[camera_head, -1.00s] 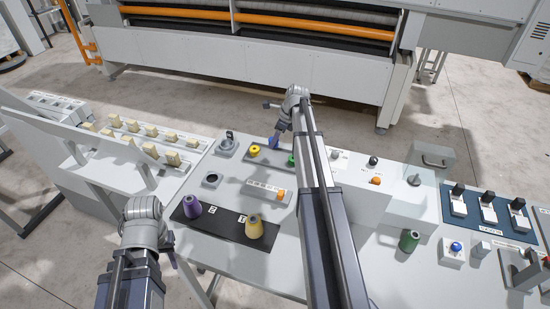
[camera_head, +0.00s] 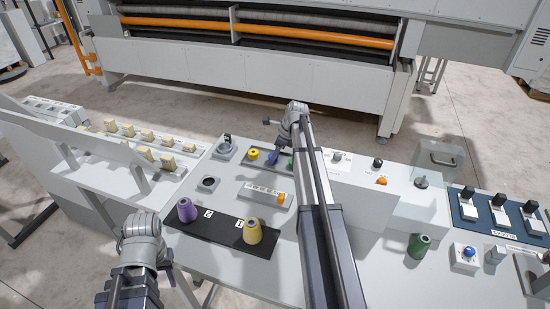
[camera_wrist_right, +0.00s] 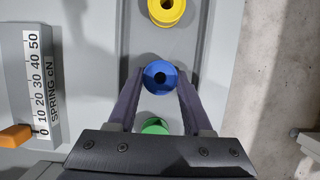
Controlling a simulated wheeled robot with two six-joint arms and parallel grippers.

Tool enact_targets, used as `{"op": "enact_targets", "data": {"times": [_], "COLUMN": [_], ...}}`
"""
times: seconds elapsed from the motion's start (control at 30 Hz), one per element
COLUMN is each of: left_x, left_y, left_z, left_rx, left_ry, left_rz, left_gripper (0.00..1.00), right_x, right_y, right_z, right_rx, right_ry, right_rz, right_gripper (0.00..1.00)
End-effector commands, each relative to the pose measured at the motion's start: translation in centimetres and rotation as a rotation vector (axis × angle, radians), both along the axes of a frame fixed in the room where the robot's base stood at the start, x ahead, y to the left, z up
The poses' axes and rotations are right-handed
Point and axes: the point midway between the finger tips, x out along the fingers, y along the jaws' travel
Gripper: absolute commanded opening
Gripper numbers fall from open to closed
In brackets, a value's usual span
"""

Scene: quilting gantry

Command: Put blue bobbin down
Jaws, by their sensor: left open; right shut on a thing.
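The blue bobbin (camera_wrist_right: 160,77) sits between the two fingers of my right gripper (camera_wrist_right: 160,82) in the right wrist view, which is shut on it. It is over the grey bobbin tray (camera_wrist_right: 137,28), between a yellow bobbin (camera_wrist_right: 166,10) and a green bobbin (camera_wrist_right: 155,126). I cannot tell whether it touches the tray. In the head view my right gripper (camera_head: 272,157) is at the tray, beside the yellow bobbin (camera_head: 253,154); its arm partly hides the green bobbin (camera_head: 290,163). My left gripper (camera_head: 173,270) is open and empty, at the table's front left edge.
A purple cone (camera_head: 187,211) and a yellow cone (camera_head: 252,232) stand on a black mat (camera_head: 219,226). A spring gauge (camera_wrist_right: 40,85) with an orange slider lies beside the tray. A green spool (camera_head: 418,245) stands on the right.

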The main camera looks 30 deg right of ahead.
Motion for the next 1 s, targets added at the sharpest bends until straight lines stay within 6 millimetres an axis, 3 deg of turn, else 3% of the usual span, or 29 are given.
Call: {"op": "enact_targets", "data": {"times": [0.17,0.2,0.43,0.77,1.0], "left_x": [0.0,0.0,0.0,0.0,0.0], "left_y": [0.0,0.0,0.0,0.0,0.0], "left_z": [-0.4,-0.3,-0.2,-0.1,1.3], "left_rx": [0.000,0.000,0.000,0.000,0.000], "left_ry": [0.000,0.000,0.000,0.000,0.000], "left_rz": [0.000,0.000,0.000,0.000,0.000], "left_gripper": [0.43,0.43,0.43,0.43,0.43], "right_x": [0.0,0.0,0.0,0.0,-0.3], "right_y": [0.0,0.0,0.0,0.0,-0.2], "right_z": [-0.4,-0.3,-0.2,-0.1,1.3], "right_rx": [0.000,0.000,0.000,0.000,0.000], "right_ry": [0.000,0.000,0.000,0.000,0.000], "right_rz": [0.000,0.000,0.000,0.000,-0.001], "right_gripper": [0.00,0.52,0.78,0.80,0.80]}}
